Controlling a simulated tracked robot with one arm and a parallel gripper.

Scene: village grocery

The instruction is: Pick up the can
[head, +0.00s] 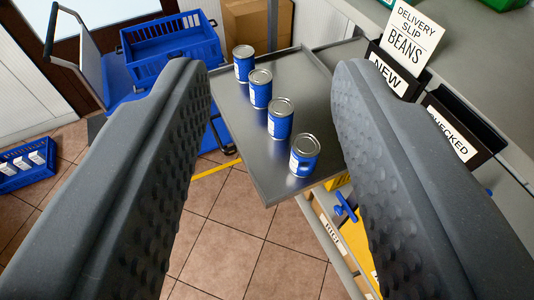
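Several blue cans with white labels and silver lids stand upright in a slanting row on a grey metal tray (232,118). The nearest can (303,157) is close to the tray's front edge. Behind it stand a second can (280,120), a third can (260,90) and the farthest can (243,65). The frames do not show which one the task means. My gripper (272,85) is open and empty. Its two dark, dimpled fingers frame the row from left and right. I see no finger touching a can.
At the right is a counter with a "Delivery slip beans" card (412,35) and holders marked "New" (392,75) and "Checked" (455,135). A trolley with a blue crate (172,45) stands back left. Another blue crate (27,165) sits on the tiled floor.

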